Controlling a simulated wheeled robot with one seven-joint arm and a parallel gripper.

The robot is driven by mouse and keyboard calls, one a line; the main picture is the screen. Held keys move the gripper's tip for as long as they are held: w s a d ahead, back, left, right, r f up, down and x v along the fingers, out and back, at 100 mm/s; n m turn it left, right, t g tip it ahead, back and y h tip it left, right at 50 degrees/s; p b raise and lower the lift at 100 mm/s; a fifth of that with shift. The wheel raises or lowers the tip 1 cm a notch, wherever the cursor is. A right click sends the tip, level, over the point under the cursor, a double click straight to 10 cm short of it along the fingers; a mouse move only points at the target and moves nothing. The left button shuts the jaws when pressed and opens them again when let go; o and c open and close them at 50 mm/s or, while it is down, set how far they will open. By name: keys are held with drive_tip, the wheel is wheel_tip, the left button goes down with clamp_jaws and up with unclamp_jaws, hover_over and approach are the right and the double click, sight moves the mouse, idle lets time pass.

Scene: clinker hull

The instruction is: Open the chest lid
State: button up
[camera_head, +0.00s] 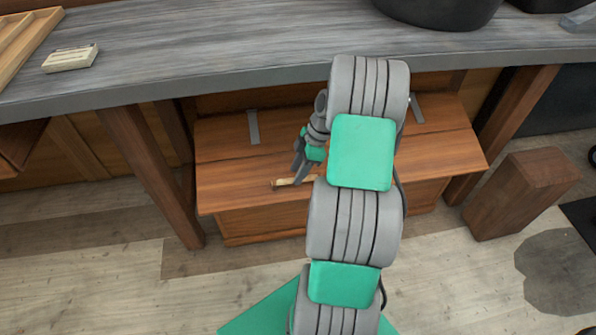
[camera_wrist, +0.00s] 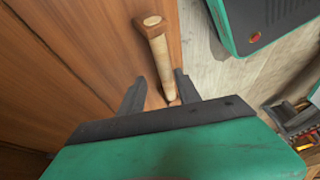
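The wooden chest (camera_head: 250,222) stands under the workbench, with its lid (camera_head: 236,152) lying flat and closed. Two grey metal straps cross the back of the lid. A pale wooden handle (camera_head: 282,184) lies at the lid's front edge; in the wrist view it is a rounded bar (camera_wrist: 158,55) with a darker end. My gripper (camera_head: 299,172) is low over the front of the lid at the handle. In the wrist view its two fingers (camera_wrist: 160,78) are apart, with the lower end of the handle between them. I cannot tell if either finger touches it. My arm hides part of the lid.
The grey workbench top (camera_head: 200,60) overhangs the back of the chest. A bench leg (camera_head: 150,175) stands at the left and another (camera_head: 515,110) at the right. A wooden block (camera_head: 520,190) stands on the floor to the right. The floor in front is mostly clear.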

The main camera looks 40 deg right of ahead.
drive_tip(key=shift+s, duration=0.1)
drive_tip(key=d+r, duration=0.1)
drive_tip(key=d+r+p, duration=0.1)
drive_tip(key=r, duration=0.1)
drive_tip(key=shift+s+d, duration=0.2)
drive_tip(key=shift+s, duration=0.1)
drive_tip(key=s+d, duration=0.1)
drive_tip(key=d, duration=0.2)
drive_tip(key=s+d, duration=0.1)
drive_tip(key=d, duration=0.3)
drive_tip(key=s+d+p, duration=0.1)
drive_tip(key=d, duration=0.2)
drive_tip(key=shift+d+f, duration=0.15)
